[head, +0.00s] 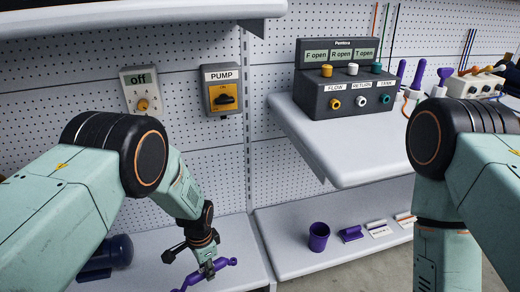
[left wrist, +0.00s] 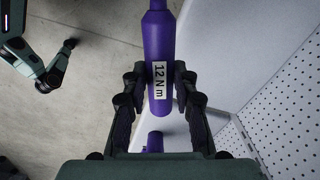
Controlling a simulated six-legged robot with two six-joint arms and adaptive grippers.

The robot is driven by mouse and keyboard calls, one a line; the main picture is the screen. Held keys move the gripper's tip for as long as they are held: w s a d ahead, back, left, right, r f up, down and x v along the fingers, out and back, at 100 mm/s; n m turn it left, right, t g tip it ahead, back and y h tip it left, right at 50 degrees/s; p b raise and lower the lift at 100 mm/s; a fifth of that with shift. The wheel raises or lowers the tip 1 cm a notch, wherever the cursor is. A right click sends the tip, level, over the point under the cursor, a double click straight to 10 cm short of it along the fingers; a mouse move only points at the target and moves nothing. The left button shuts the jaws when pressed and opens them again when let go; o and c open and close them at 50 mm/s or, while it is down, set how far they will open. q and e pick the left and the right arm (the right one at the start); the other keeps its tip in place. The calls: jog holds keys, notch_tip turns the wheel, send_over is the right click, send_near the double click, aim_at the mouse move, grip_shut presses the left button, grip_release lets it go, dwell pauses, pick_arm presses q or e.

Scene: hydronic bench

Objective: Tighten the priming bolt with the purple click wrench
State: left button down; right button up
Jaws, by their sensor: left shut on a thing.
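The purple click wrench (head: 222,264) is held in my left gripper (head: 208,268), low over the bottom shelf in the head view. In the left wrist view its handle (left wrist: 157,45), labelled "12 N m", lies between the fingers of the left gripper (left wrist: 158,105), which are shut on it. Another purple piece (left wrist: 155,140) shows below the handle end; I cannot tell what it is. I cannot make out the priming bolt. My right arm reaches down at the right of the head view, its gripper out of frame.
A purple cup (head: 318,237) and a purple block (head: 351,234) stand on the bottom shelf. A dark blue motor-like body (head: 107,255) is at lower left. The control box (head: 340,85) reads open on all three displays. A PUMP switch (head: 222,90) and an "off" panel (head: 141,91) hang on the pegboard.

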pick_arm(q)
notch_tip(320, 180, up, 18)
jog(key=s+a+n+p, duration=0.2)
jog(key=n+p, duration=0.1)
jog(key=n, duration=0.2)
notch_tip(320, 180, up, 16)
jog(key=n+p, duration=0.3)
jog(key=n, duration=0.3)
send_over(200, 273)
jog(key=s+a, duration=0.2)
jog(key=s, duration=0.6)
jog(key=shift+w+d+f, duration=0.1)
jog(key=shift+w+d, duration=0.15)
jog(key=shift+w, duration=0.05)
